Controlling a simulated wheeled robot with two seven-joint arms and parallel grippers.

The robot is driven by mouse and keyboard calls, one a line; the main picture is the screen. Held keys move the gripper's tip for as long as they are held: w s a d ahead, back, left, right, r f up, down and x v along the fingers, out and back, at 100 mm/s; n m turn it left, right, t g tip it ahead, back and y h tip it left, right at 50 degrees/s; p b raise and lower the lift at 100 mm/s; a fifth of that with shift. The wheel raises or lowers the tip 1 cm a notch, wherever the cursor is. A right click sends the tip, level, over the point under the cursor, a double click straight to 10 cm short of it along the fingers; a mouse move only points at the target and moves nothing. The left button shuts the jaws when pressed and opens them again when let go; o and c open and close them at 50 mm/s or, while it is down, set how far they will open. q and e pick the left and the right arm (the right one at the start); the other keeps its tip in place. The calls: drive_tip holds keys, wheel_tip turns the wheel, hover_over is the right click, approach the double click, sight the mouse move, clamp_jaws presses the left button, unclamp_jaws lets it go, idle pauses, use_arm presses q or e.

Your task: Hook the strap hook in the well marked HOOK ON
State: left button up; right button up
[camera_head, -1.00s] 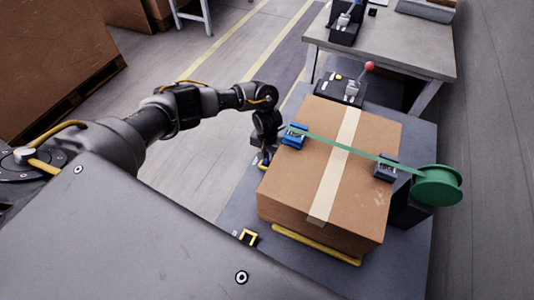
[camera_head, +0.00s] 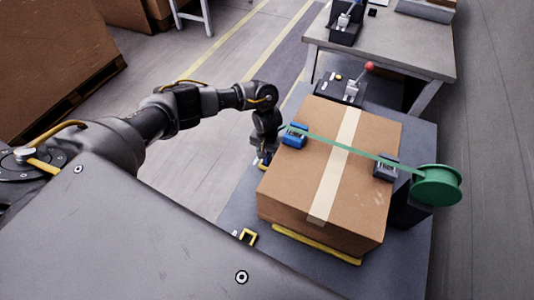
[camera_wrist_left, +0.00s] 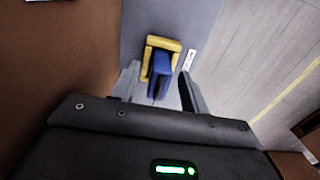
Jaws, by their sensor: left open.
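My left gripper (camera_head: 263,158) is low beside the left side of the cardboard box (camera_head: 375,120). In the left wrist view its two fingers (camera_wrist_left: 158,92) are apart, with a blue piece (camera_wrist_left: 160,72) between them that looks like the strap hook. The blue piece lies over or in a yellow bracket-shaped well (camera_wrist_left: 150,46); I cannot tell whether it is seated. A white label (camera_wrist_left: 190,59) lies beside the well, its text unreadable. The green strap (camera_head: 345,147) crosses the box top through a blue clip (camera_head: 296,135) and a grey clip (camera_head: 386,168) to a green reel (camera_head: 437,185).
Another yellow bracket (camera_head: 245,236) sits at the near left of the grey table (camera_head: 405,255). A lever box with a red knob (camera_head: 369,66) stands behind the box. A second table (camera_head: 420,50) is at the back. My right gripper is out of view.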

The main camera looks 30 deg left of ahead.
use_arm(q)
wheel_tip(320, 180, up, 11)
drive_tip(key=p, duration=0.3)
drive_tip(key=shift+a+f, duration=0.1)
drive_tip(key=shift+f, duration=0.05)
idle(0.3)
